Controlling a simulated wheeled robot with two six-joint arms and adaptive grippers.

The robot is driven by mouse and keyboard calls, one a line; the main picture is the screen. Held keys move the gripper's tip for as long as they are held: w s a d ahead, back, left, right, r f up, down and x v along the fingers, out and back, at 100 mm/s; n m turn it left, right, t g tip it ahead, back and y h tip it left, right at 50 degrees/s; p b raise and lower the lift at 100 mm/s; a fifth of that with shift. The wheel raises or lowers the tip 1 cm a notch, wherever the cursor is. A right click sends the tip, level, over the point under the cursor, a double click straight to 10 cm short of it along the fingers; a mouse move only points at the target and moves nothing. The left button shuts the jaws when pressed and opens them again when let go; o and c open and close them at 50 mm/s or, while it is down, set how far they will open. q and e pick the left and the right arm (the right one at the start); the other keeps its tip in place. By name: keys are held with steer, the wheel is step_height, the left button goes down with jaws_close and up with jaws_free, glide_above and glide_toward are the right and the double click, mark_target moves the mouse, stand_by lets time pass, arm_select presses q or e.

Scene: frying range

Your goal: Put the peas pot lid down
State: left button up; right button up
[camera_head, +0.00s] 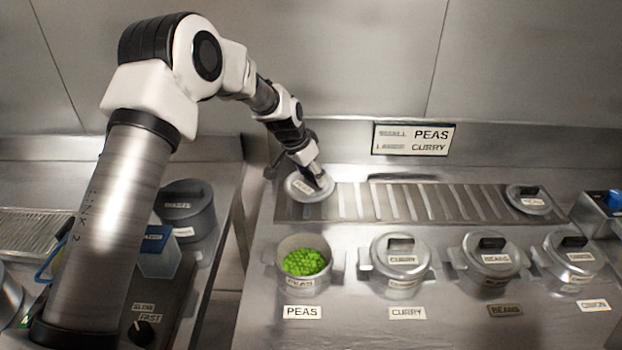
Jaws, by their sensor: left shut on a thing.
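The peas pot lid (304,190) is a round metal lid at the left end of the slotted rack, behind the pots. My left gripper (316,180) is shut on its handle from above. The lid looks level and at or very near the rack; I cannot tell whether it touches. The peas pot (305,279) stands open in front of it, with green peas (304,262) inside and a PEAS label before it. My right gripper is not in view.
The slotted rack (410,201) is bare in the middle, with another lid (529,199) at its right end. Lidded curry (400,262), beans (488,260) and onion (568,257) pots stand in a row. A sign (412,139) hangs behind. A dark lidded pot (186,208) stands left.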

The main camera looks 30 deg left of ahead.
mark_target(310, 181)
arm_select(q)
step_height(310, 181, down, 3)
steer(key=shift+f+p, duration=0.15)
steer(key=shift+p, duration=0.4)
steer(key=shift+f, duration=0.1)
steer(key=shift+f, duration=0.1)
steer(key=shift+f+b, duration=0.15)
steer(key=shift+b, duration=0.2)
steer(key=o, duration=1.2)
steer(key=shift+r, duration=0.5)
steer(key=v, duration=1.1)
steer(key=shift+s+a+r+b, duration=0.15)
steer(key=shift+r+b, duration=0.1)
steer(key=shift+b, duration=0.15)
